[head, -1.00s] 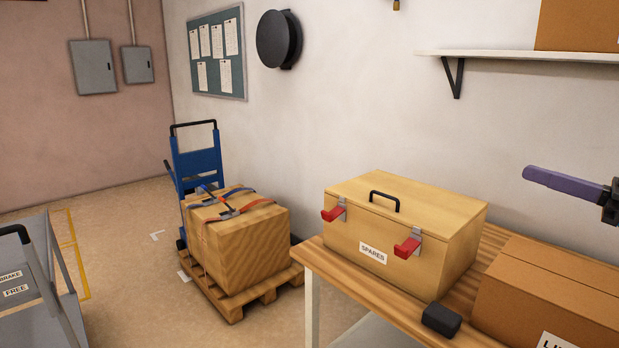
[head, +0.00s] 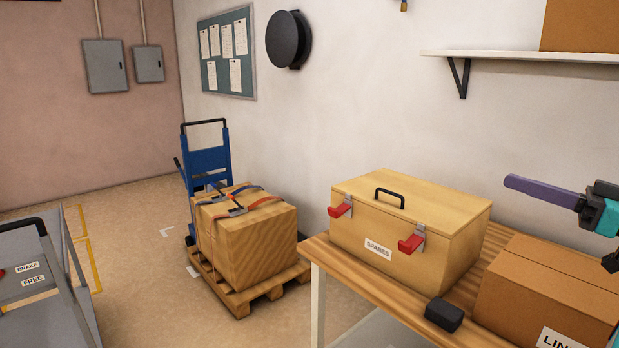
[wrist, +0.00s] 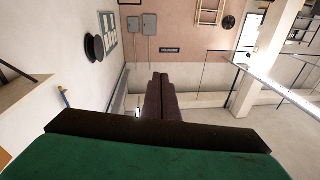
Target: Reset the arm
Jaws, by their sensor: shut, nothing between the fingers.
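My gripper (head: 510,182) is at the right of the head view, above the workbench and the right-hand cardboard box. Its purple fingers point left, and part of my teal wrist shows behind them. In the wrist view the dark fingers of my gripper (wrist: 160,78) lie together, shut and empty. Nothing touches the fingers in either view. Most of my arm is out of the head view.
A wooden SPARES chest (head: 400,222) with red latches, a black block (head: 443,317) and a cardboard box (head: 555,290) sit on the workbench (head: 345,274). A wall shelf (head: 540,57) is above. A strapped crate (head: 248,245) on a pallet stands left; a grey cart (head: 45,290) is nearer.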

